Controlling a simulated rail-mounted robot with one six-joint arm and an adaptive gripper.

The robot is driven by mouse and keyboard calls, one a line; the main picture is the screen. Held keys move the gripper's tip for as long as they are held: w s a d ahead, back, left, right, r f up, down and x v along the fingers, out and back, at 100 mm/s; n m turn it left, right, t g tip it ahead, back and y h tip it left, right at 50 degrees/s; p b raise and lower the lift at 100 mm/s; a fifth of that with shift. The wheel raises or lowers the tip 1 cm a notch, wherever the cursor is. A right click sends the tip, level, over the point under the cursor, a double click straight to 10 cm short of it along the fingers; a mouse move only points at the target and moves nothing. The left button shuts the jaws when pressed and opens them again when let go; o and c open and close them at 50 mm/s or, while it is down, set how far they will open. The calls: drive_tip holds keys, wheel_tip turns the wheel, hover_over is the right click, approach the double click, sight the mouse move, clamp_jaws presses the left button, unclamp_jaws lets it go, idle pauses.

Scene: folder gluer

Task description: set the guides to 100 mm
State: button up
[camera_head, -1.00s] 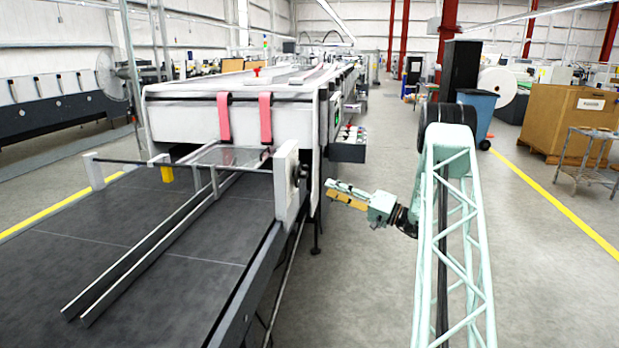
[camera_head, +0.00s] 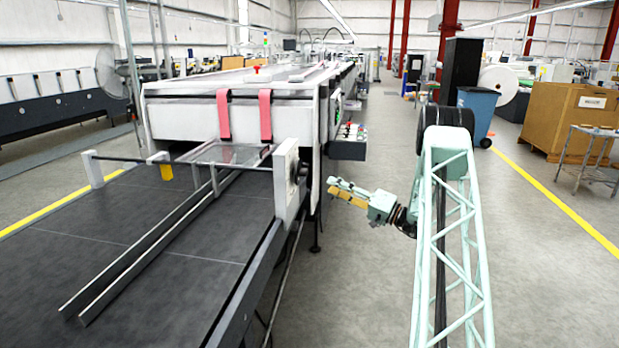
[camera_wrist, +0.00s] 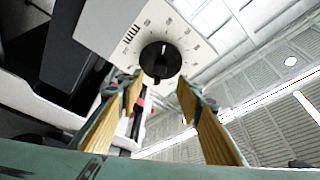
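The guides are two long parallel metal rails (camera_head: 150,250) lying close together on the dark feed table. A black round knob (camera_wrist: 160,59) sits on a white plate with a printed dial scale (camera_wrist: 182,28) in the wrist view; its numbers are too small to read surely. In the head view the knob (camera_head: 303,170) is on the right side of the white end block (camera_head: 286,183). My gripper (camera_head: 332,188) is right of the block, pointing at it. In the wrist view my gripper (camera_wrist: 158,90) is open, its tan-padded fingers apart below the knob, with nothing between the pads.
A control box (camera_head: 348,143) with buttons juts from the machine behind my gripper. The floor (camera_head: 365,280) right of the table is clear.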

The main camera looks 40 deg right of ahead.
sight(307, 174)
drive_tip(key=b+x, duration=0.1)
drive_tip(key=x, duration=1.1)
drive_tip(key=c, duration=0.9)
